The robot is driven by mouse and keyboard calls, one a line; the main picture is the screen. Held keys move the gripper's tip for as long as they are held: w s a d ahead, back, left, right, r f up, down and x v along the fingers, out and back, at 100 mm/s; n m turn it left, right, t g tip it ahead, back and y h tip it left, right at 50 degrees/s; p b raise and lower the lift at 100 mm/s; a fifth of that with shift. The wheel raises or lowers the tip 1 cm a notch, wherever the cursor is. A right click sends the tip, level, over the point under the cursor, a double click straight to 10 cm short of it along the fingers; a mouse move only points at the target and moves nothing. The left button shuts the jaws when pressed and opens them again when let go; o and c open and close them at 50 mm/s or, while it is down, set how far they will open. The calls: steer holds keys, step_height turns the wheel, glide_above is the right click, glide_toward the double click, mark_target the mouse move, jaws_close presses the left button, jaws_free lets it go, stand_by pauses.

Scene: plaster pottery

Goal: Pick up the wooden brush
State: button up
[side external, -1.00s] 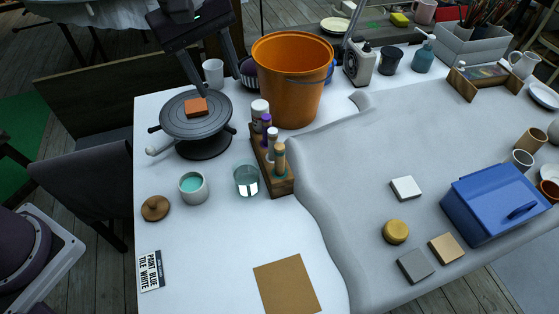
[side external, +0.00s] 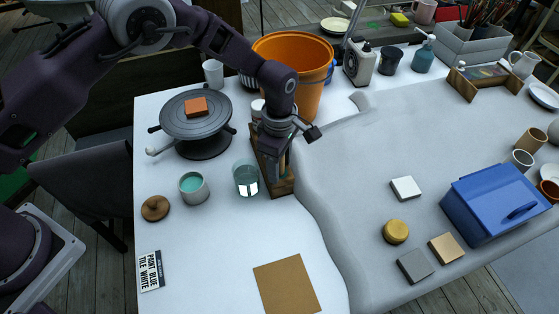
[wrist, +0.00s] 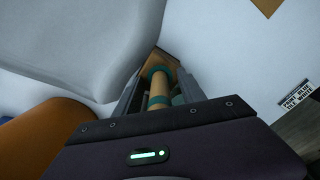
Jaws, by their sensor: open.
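The wooden brush, a tan upright cylinder with teal bands, shows in the wrist view (wrist: 158,92) between my two fingers. In the side view, my gripper (side external: 277,150) points down over the wooden rack (side external: 283,188) and hides most of the brush and the bottles beside it. In the wrist view, my gripper (wrist: 160,97) is open, with one finger on each side of the brush. I cannot tell whether either finger touches it. The brush still stands in the rack.
A glass (side external: 246,178) stands close left of the rack, and a teal-filled cup (side external: 193,188) beyond it. The orange bucket (side external: 310,62) rises behind my gripper. A turntable (side external: 196,124) bears an orange block (side external: 196,106). A raised grey cloth (side external: 340,190) lies to the right.

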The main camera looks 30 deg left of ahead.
jaws_close()
steer(key=shift+r, duration=0.15)
step_height(320, 180, up, 18)
stand_by(0.4)
